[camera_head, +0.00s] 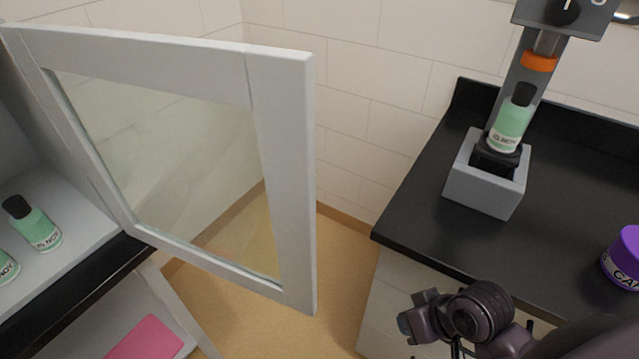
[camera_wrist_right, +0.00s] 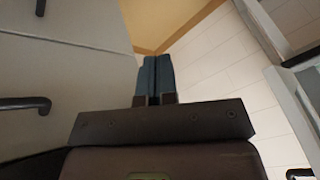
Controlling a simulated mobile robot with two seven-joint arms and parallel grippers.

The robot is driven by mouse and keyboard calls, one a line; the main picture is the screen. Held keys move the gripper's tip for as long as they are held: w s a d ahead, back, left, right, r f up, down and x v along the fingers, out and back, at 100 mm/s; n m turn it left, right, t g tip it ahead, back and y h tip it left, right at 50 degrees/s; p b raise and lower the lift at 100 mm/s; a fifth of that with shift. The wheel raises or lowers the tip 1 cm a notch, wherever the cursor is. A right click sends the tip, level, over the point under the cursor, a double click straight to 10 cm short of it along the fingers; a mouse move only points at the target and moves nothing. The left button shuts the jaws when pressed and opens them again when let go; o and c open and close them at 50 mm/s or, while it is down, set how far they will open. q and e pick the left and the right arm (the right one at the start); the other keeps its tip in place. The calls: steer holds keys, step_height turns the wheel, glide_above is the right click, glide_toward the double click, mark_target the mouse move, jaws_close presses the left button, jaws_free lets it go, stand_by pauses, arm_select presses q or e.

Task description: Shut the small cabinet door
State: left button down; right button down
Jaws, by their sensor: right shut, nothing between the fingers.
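The small cabinet door (camera_head: 285,180), a white frame around a clear glass pane, stands wide open at the left of the head view. Its free edge faces the middle of the picture, and its hinge side is at the left by the cabinet shelf (camera_head: 85,235). My right gripper (camera_head: 408,322) is at the lower right, in front of the counter, apart from the door and to the right of its free edge. In the right wrist view its dark fingers (camera_wrist_right: 155,80) are together with nothing between them. My left gripper is not in view.
A black counter (camera_head: 410,215) on the right carries a grey stand (camera_head: 485,190) with a green bottle (camera_head: 512,120) and a purple-lidded jar (camera_head: 625,258). Green bottles (camera_head: 35,225) stand on the cabinet shelf. A pink item (camera_head: 148,340) lies below. Floor (camera_head: 335,265) shows between door and counter.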

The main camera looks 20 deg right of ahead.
steer(key=w+d+r+m+g+y, duration=0.1)
steer(key=w+r+y, duration=0.4)
steer(key=r, duration=0.4)
steer(key=w+r+y, duration=0.4)
steer(key=r+y, duration=0.1)
steer(key=r, duration=0.4)
steer(key=w+d+r+m+g+y, duration=0.1)
steer(key=w+r+y, duration=0.4)
steer(key=r, duration=0.4)
arm_select(q)
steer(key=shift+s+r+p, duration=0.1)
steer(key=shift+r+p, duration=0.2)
steer(key=shift+p, duration=0.35)
arm_select(e)
steer(key=a, duration=1.3)
steer(key=shift+s+a, duration=0.2)
steer(key=shift+s, duration=0.25)
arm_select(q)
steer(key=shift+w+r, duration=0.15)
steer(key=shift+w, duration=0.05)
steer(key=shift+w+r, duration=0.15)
arm_select(e)
steer(key=shift+s, duration=0.1)
